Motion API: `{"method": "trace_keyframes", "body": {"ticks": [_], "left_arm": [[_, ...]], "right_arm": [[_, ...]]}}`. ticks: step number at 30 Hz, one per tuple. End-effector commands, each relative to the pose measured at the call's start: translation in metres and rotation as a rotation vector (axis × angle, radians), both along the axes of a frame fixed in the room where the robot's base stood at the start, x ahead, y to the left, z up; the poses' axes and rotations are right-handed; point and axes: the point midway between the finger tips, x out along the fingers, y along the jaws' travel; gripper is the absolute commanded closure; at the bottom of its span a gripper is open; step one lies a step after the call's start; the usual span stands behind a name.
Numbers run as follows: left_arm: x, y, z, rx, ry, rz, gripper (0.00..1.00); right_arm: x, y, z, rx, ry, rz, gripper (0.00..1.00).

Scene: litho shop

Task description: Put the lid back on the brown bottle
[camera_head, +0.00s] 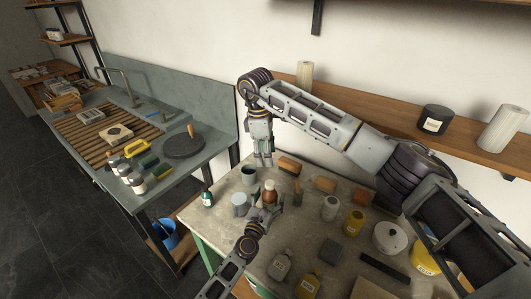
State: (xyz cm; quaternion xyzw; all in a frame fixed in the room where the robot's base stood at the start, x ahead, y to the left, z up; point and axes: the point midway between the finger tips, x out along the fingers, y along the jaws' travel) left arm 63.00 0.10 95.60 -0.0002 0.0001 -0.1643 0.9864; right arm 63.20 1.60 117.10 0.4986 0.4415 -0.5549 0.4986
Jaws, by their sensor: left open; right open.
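The brown bottle (269,196) stands upright on the worktable (232,222), among cups and other bottles. Its top is too small to tell whether a lid is on it. I cannot make out a separate lid. My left gripper (265,212) is open, just in front of the brown bottle, and its fingers overlap the bottle's lower part in the picture. I cannot tell whether they touch it. My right gripper (263,160) is open and empty, pointing down above the back of the table, behind the bottle.
A grey cup (249,176), a light mug (240,204) and a green bottle (208,198) stand left of the brown bottle. Brushes, white and yellow bottles and a white pot (389,238) crowd the right. A wall shelf (470,147) runs behind my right arm.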

Motion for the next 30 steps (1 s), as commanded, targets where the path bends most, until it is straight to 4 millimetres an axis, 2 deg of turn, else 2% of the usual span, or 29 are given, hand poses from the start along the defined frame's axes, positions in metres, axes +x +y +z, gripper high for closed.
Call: {"method": "trace_keyframes", "body": {"ticks": [11,30], "left_arm": [[-0.026,0.009,-0.001,0.0,0.002,0.0,0.23],[-0.088,0.03,-0.001,0.002,0.002,-0.001,0.23]], "right_arm": [[0.0,0.0,0.0,0.0,0.0,0.0,0.46],[0.0,0.0,0.0,0.0,0.0,0.0,0.46]]}}
